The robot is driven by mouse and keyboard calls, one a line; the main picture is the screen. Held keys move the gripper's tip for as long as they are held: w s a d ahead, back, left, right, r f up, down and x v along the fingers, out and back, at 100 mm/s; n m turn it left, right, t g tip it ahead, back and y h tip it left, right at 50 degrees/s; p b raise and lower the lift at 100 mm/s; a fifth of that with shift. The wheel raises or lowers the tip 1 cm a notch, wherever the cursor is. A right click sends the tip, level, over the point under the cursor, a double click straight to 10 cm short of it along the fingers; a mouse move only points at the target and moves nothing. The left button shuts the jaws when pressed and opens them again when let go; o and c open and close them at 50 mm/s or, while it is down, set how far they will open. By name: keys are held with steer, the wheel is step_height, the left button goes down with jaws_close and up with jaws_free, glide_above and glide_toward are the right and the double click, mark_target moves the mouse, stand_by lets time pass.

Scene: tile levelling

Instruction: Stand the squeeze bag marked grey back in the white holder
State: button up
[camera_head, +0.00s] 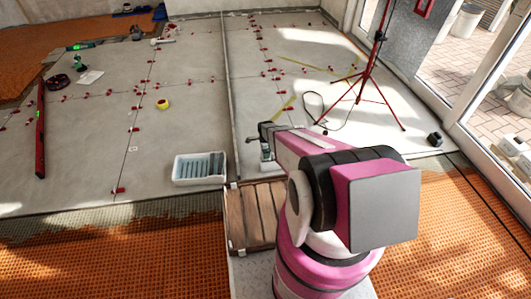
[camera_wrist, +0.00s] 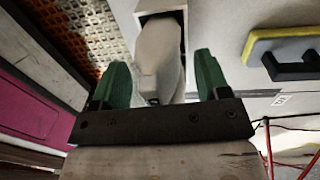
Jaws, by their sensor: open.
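In the wrist view, my gripper (camera_wrist: 163,78) has two green fingers that stand apart. A pale grey-white squeeze bag (camera_wrist: 158,55) lies between them, with visible room on its right side. The bag's far end is inside the dark opening of the white holder (camera_wrist: 187,8); how deep it sits is hidden. No marking can be read on the bag. In the head view, my gripper (camera_head: 265,150) is small and partly hidden by my arm, beside the white tray's right side. The bag and holder cannot be made out clearly there.
A white tray (camera_head: 177,180) with grey slats stands left of my gripper. Wooden slats (camera_head: 240,217) lie in front. A red tripod (camera_head: 366,75) stands behind to the right. A yellow-edged float with a black handle (camera_wrist: 292,65) lies right of the holder.

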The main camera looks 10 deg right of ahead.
step_height(320, 180, up, 12)
steer(key=f, duration=0.1)
steer(key=s+r+n, duration=0.9)
steer(key=s+r, duration=0.1)
steer(key=r, duration=0.3)
steer(key=s+r+n+t, duration=0.1)
steer(key=s+r+n, duration=0.8)
steer(key=r, duration=0.5)
steer(key=shift+s+r, duration=0.15)
steer(key=shift+s, duration=1.05)
